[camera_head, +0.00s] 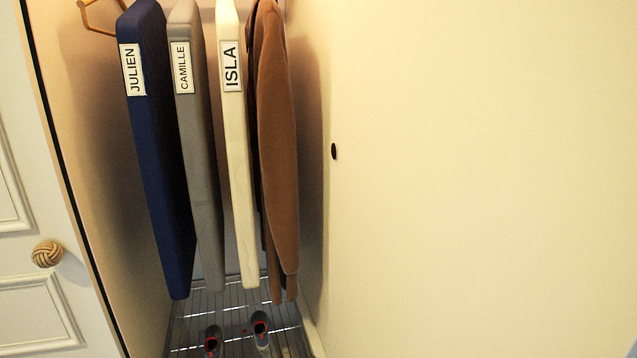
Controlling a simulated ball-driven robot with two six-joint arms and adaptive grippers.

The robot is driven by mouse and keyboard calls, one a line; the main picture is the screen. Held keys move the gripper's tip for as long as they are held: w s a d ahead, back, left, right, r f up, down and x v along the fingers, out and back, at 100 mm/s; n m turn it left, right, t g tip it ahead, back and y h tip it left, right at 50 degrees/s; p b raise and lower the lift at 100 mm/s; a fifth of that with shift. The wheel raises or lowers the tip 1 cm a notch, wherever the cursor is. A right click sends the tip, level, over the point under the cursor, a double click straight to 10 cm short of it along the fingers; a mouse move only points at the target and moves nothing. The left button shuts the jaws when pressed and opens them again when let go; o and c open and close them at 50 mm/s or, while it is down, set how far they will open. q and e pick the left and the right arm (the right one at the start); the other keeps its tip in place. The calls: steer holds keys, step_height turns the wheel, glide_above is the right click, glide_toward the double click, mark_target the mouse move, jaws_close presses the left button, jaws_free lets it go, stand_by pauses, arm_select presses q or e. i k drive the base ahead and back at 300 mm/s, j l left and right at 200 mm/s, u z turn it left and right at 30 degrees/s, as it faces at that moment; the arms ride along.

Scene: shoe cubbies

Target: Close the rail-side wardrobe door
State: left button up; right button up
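The wardrobe stands open in front of me, with garments hanging from above inside it. On the right, a large plain cream panel (480,180) fills the view, with a small dark oval spot (334,151) near its left edge. I cannot tell if this panel is a door or a side wall. On the left, a white panelled door (25,285) carries a round woven knob (47,254). A dark edge runs between it and the wardrobe interior. Neither of my grippers shows in the head view.
A navy garment labelled JULIEN (160,180), a grey one labelled CAMILLE (197,150), a cream one labelled ISLA (236,160) and a brown coat (279,150) hang side by side. A wooden hanger (92,18) is at top left. Dark shoes (260,327) stand on a slatted rack (232,300).

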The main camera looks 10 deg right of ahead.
mark_target(484, 153)
steer(key=k+j, duration=0.2)
steer(key=k, duration=0.25)
steer(key=k+j, duration=0.25)
steer(key=k, duration=0.2)
